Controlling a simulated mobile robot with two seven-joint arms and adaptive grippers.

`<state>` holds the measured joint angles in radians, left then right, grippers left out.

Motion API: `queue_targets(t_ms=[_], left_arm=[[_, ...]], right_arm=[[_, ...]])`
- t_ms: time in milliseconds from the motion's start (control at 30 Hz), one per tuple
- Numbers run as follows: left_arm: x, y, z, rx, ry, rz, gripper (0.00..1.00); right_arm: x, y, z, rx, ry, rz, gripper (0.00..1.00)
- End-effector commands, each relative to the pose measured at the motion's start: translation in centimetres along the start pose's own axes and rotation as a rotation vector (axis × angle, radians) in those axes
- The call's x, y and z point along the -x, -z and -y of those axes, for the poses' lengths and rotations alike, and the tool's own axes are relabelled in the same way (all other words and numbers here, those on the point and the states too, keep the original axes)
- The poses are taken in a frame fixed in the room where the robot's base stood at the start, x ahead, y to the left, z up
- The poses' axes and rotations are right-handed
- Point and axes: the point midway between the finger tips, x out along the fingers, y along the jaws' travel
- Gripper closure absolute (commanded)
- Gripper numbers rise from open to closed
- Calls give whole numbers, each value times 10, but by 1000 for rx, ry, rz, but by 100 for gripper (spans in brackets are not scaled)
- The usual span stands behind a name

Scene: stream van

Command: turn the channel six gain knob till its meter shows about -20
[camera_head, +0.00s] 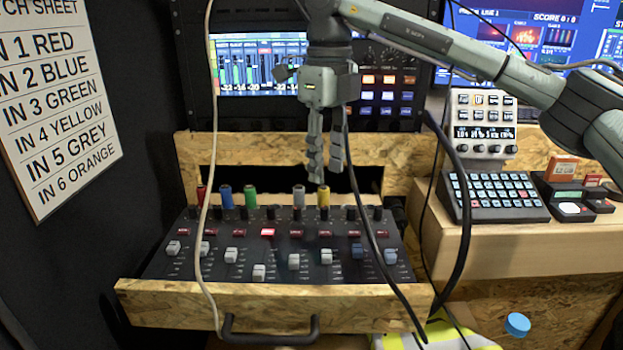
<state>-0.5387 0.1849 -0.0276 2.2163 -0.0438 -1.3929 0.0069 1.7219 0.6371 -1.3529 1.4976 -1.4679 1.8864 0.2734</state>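The mixer (215,263) lies in an open wooden drawer, with a row of small dark knobs across its upper part. The sixth knob from the left (324,213) is just below a yellow plug (323,196); its pointer is too small to read. My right gripper (327,168) hangs fingers down above and behind the plug row, near the yellow plug. Its two fingers are apart with nothing seen between them. The meter screen (235,70) shows green bars and small numbers; my gripper's body hides part of it, and the channel six reading is unclear. My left gripper is out of view.
Red, blue, green and grey plugs (298,196) stand along the mixer's back. A pale cable (206,150) and dark cables (463,200) hang in front of it. A patch sheet (55,95) is at left; a keypad (495,195) is on the right shelf.

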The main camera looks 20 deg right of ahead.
Motion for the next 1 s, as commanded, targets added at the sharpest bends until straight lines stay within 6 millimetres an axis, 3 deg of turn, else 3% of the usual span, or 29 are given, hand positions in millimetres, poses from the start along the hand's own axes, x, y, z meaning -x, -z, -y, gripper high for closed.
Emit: queue_targets(t_ms=[167, 600, 1000], left_arm=[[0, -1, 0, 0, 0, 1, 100], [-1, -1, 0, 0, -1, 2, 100], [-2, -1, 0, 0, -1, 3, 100]], right_arm=[[-8, 0, 0, 0, -1, -1, 65], [-70, 0, 0, 0, -2, 0, 65], [-78, 0, 0, 0, -1, 1, 68]])
